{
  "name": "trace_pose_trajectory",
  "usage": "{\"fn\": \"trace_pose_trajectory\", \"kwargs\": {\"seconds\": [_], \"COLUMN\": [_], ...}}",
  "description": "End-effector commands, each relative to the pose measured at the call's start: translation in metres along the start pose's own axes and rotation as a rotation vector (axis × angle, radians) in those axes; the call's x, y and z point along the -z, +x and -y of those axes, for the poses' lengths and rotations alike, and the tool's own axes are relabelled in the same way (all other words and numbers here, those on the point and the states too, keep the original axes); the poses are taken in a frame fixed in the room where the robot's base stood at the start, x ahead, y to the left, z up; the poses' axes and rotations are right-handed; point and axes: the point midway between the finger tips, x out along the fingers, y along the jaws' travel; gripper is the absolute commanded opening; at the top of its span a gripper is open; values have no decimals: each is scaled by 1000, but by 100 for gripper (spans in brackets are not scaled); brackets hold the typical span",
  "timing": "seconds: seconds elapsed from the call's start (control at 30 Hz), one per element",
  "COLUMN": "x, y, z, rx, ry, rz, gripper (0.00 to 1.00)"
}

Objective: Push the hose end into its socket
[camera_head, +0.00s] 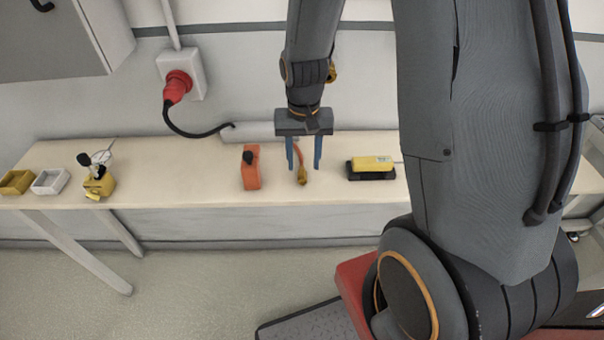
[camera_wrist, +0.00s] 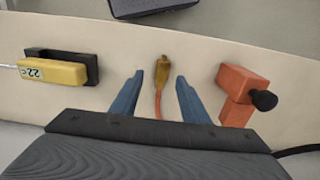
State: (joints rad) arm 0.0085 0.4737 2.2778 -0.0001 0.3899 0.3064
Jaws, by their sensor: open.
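The hose end is a brass tip (camera_head: 302,177) on an orange hose. It lies on the bench top, and it also shows in the wrist view (camera_wrist: 162,68). My gripper (camera_head: 304,168) points down over the bench with its blue fingers apart. In the wrist view my gripper's fingertips (camera_wrist: 160,76) stand on either side of the hose, not touching it. An orange block (camera_head: 251,170) with a black knob stands left of my gripper in the head view; the wrist view shows it at right (camera_wrist: 238,95). I cannot tell for sure which thing is the socket.
A yellow device in a black holder (camera_head: 371,174) stands right of my gripper. Yellow (camera_head: 16,190) and white (camera_head: 48,188) trays and a yellow holder with tools (camera_head: 100,185) are at left. A red plug (camera_head: 177,84) with a black cable is on the wall.

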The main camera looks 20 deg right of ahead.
Motion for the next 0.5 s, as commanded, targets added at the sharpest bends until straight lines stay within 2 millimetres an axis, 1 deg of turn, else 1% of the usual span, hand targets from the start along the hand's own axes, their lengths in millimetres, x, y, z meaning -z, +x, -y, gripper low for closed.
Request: {"fn": "trace_pose_trajectory", "kwargs": {"seconds": [0.23,0.37,0.5], "x": [1,1,2], "y": [28,36,38], "z": [3,3,4], "rx": [-1,-1,0], "ry": [-1,-1,-1], "rz": [4,2,0], "gripper": [41,41,41]}}
